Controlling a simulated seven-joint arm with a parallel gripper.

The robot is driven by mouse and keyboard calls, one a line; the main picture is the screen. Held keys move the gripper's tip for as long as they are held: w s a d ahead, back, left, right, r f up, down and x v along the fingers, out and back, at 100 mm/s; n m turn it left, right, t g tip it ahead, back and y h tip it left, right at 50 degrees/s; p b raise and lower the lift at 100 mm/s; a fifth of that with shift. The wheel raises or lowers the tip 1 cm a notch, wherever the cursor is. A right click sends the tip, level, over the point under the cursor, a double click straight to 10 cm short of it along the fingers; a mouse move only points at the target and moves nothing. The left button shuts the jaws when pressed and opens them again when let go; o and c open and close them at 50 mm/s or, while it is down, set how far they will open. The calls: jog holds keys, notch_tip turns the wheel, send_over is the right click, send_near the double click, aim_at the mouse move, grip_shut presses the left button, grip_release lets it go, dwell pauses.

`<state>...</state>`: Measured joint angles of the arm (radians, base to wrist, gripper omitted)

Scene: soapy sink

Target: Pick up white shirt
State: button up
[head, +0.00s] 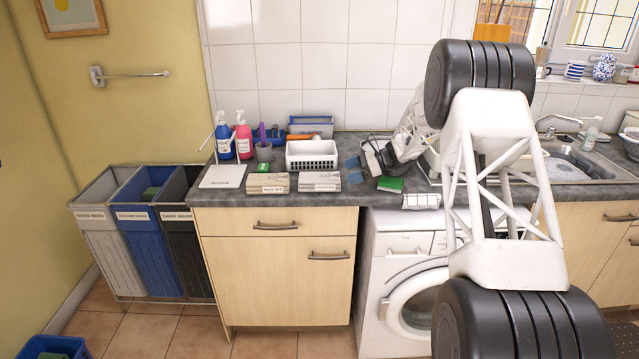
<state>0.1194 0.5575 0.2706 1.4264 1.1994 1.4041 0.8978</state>
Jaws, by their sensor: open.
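I cannot pick out a white shirt for certain. A small white, faintly lined item (421,201) lies at the counter's front edge above the washing machine; I cannot tell if it is cloth. The white laundry bin (105,228) stands at the far left, and its inside shows no clear garment. My gripper (372,154) is over the counter left of the sink, partly hidden by my own arm. Its dark fingers are open and I see nothing held between them.
A blue bin (148,235) and a black bin (187,240) stand beside the white one. Blue and pink bottles, a white basket (311,154) and a green sponge (390,184) crowd the counter. The washing machine (395,270) is below; floor before the cabinet is clear.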

aim_at(333, 176)
jog(key=shift+a, duration=0.1)
jog(key=shift+x, duration=1.2)
jog(key=shift+a, duration=0.15)
jog(key=shift+x, duration=2.5)
jog(key=shift+s, duration=0.1)
jog(key=shift+c, duration=0.5)
jog(key=shift+r, duration=0.1)
jog(key=c, duration=0.8)
jog(key=shift+r, duration=0.15)
